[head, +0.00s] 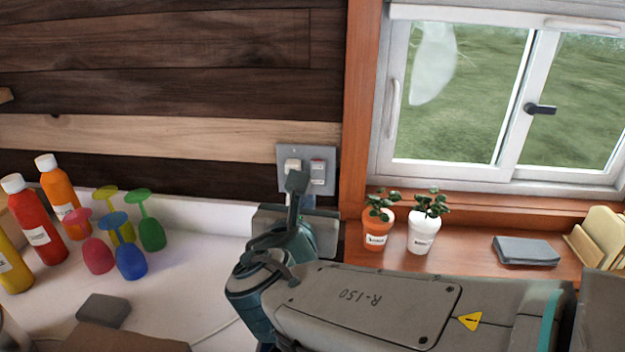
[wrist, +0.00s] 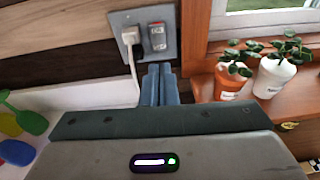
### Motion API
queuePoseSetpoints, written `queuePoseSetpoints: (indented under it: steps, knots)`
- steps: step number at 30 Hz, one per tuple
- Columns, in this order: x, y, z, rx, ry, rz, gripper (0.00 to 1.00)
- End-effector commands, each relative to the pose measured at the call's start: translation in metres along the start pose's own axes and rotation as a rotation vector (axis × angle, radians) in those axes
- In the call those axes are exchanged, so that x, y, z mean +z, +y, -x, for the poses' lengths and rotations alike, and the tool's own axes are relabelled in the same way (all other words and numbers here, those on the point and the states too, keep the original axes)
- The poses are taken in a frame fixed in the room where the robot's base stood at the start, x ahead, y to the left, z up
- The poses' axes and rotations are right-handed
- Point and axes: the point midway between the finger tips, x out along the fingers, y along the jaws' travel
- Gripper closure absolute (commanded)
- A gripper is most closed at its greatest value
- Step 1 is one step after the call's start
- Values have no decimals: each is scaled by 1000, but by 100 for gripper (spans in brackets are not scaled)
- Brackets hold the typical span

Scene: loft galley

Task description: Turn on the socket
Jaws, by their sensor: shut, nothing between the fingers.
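The socket (head: 308,155) is a grey wall plate on the dark wood wall, left of the window frame. It also shows in the wrist view (wrist: 145,18). A white plug (wrist: 131,36) with a cable hanging down sits in its left side. A switch with a red mark (wrist: 157,36) is on its right side. My gripper (wrist: 160,70) is shut and empty, its fingertips just below the plate and under the switch. In the head view, my gripper (head: 297,182) covers the lower left part of the plate. I cannot tell whether the fingertips touch the wall.
Two potted plants, one orange pot (head: 375,236) and one white pot (head: 421,238), stand right of my gripper on the wooden sill. A grey folded cloth (head: 526,251) lies at right.

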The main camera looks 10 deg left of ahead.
Motion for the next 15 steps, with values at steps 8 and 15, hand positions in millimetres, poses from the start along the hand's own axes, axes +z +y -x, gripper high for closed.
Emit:
queuePoseSetpoints:
  steps: [8, 15]
  knots:
    - [1, 9, 2, 26, -18, 40, 100]
    - [0, 8, -4, 23, -15, 38, 100]
